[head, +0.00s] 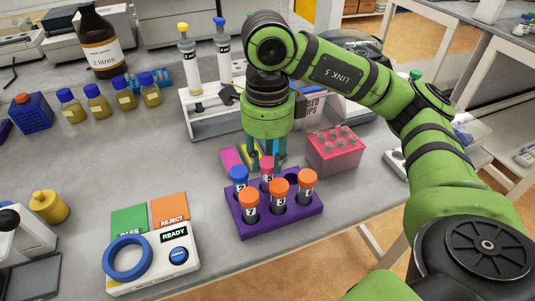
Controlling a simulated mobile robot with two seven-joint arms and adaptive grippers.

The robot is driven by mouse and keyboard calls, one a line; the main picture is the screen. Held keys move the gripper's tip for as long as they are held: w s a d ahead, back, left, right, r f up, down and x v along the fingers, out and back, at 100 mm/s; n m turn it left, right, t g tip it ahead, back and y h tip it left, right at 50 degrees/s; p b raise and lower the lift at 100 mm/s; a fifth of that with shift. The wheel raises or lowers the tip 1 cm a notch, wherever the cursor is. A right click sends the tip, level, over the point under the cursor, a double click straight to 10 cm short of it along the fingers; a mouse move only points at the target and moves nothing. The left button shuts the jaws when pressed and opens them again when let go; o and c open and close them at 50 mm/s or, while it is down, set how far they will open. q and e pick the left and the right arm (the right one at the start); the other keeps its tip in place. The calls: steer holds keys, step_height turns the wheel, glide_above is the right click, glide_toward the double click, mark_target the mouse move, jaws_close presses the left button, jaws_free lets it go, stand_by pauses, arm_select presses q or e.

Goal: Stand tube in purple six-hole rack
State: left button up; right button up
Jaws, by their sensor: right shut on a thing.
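The purple six-hole rack (262,226) stands on the bench near the middle of the head view. Three orange-capped tubes stand in its front row. A blue-capped tube (239,176) is at the back left. A pink-capped tube (267,165) is upright at the back middle; whether it is fully seated is hidden. The back right hole (292,179) looks empty. My right gripper (267,156) points down behind the rack, with its fingers on either side of the pink cap. It is shut on that tube, though the contact is partly hidden. My left gripper is out of view.
A pink rack (334,157) of small tubes stands right of the gripper. A white rack (215,125) with two tall tubes is behind it. The PASS/REJECT panel (152,262) lies front left. Several yellow bottles stand at left. Clear bench lies left of the purple rack.

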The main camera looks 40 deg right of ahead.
steer(key=o, duration=1.2)
steer(key=shift+c, duration=0.2)
step_height(320, 180, up, 12)
